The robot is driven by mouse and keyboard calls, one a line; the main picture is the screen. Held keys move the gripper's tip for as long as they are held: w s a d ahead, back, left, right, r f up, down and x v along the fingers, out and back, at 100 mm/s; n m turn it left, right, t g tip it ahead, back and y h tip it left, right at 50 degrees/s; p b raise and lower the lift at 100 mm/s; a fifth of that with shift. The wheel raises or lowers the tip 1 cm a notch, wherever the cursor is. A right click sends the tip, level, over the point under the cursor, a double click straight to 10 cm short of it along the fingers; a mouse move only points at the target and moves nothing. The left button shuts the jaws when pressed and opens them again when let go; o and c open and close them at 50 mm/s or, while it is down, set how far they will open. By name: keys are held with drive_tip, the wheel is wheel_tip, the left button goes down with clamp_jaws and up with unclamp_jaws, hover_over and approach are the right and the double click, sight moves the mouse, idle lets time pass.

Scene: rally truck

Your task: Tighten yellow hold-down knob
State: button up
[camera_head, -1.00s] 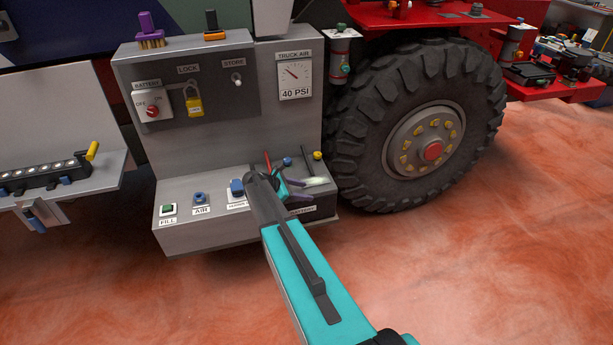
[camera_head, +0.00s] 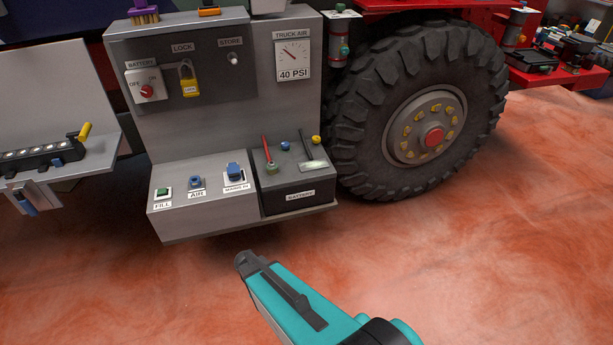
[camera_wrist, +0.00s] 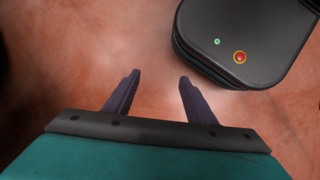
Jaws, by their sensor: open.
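The yellow hold-down knob (camera_head: 316,139) is small and round and sits at the back right of the dark battery (camera_head: 290,203), on the right of the grey truck panel's lower step. A black-handled tool or lever with a pale end stands just in front of it. My gripper's two fingers (camera_wrist: 157,80) are spread apart with nothing between them in the wrist view, over the red-brown floor. The knob is not in the wrist view.
A blue knob (camera_head: 284,146) and a red upright handle (camera_head: 266,150) stand on the battery beside the yellow knob. A blue-lidded socket (camera_head: 234,172) is left of it. The big tyre (camera_head: 420,110) stands close on the right. The floor in front is clear.

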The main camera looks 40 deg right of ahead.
drive_tip(key=s+a+f+m+g+y+b, duration=0.1)
drive_tip(key=s+a+m, duration=0.4)
drive_tip(key=s+a, duration=0.6)
drive_tip(key=s+f+y+b, duration=0.1)
drive_tip(key=s+f+y, duration=0.1)
drive_tip(key=s, duration=0.2)
drive_tip(key=shift+a+g, duration=0.3)
drive_tip(key=shift+g, duration=0.1)
drive_tip(key=c, duration=0.5)
